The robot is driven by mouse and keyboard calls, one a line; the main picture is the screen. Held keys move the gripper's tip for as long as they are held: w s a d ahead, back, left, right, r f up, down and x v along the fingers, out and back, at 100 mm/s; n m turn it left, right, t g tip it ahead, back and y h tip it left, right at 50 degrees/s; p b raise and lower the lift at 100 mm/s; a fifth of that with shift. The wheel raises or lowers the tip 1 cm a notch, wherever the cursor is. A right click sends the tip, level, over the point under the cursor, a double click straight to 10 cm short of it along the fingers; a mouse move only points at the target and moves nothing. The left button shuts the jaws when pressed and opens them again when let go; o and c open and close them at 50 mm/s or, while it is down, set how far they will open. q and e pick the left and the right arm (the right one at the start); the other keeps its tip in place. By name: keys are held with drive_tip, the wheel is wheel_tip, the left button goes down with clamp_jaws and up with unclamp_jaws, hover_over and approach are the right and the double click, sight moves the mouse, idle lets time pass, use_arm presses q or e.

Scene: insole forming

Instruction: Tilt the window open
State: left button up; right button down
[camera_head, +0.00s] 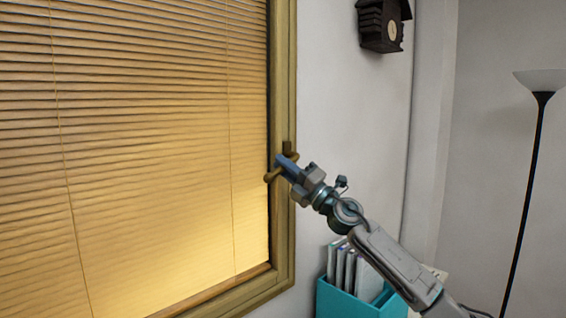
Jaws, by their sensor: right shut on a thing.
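The window has a wooden frame (283,80) and a lowered yellow slatted blind (140,150) over its pane. A brown handle (272,176) sits on the right side of the frame, with a part sticking up above my gripper. My right gripper (284,164) is at the handle, shut on it. The fingers cover part of the handle, so its full shape is hidden. The window frame looks closed against the wall. My left gripper is not in view.
A teal box with upright folders (350,296) stands below my right arm. A dark cuckoo clock (381,27) hangs on the wall at the upper right. A floor lamp (528,170) stands at the far right.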

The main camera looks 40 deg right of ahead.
drive_tip(key=shift+r+m+t+h+p, duration=0.3)
drive_tip(key=shift+r+m+h+p, duration=0.2)
drive_tip(key=shift+m, duration=0.4)
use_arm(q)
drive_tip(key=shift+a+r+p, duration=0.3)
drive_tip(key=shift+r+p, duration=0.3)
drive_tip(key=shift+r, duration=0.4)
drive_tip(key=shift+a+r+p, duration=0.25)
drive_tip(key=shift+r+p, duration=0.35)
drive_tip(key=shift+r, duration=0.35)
use_arm(e)
drive_tip(key=shift+a+r+m+t+h, duration=0.1)
drive_tip(key=shift+r+m+t+h, duration=0.15)
drive_tip(key=shift+m+h, duration=0.6)
drive_tip(key=shift+a+r+m+t+h, duration=0.15)
drive_tip(key=shift+m+t+h, duration=0.1)
drive_tip(key=shift+m+h, duration=0.55)
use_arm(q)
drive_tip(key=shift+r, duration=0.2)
use_arm(e)
drive_tip(key=shift+d+m, duration=0.1)
drive_tip(key=shift+m, duration=0.55)
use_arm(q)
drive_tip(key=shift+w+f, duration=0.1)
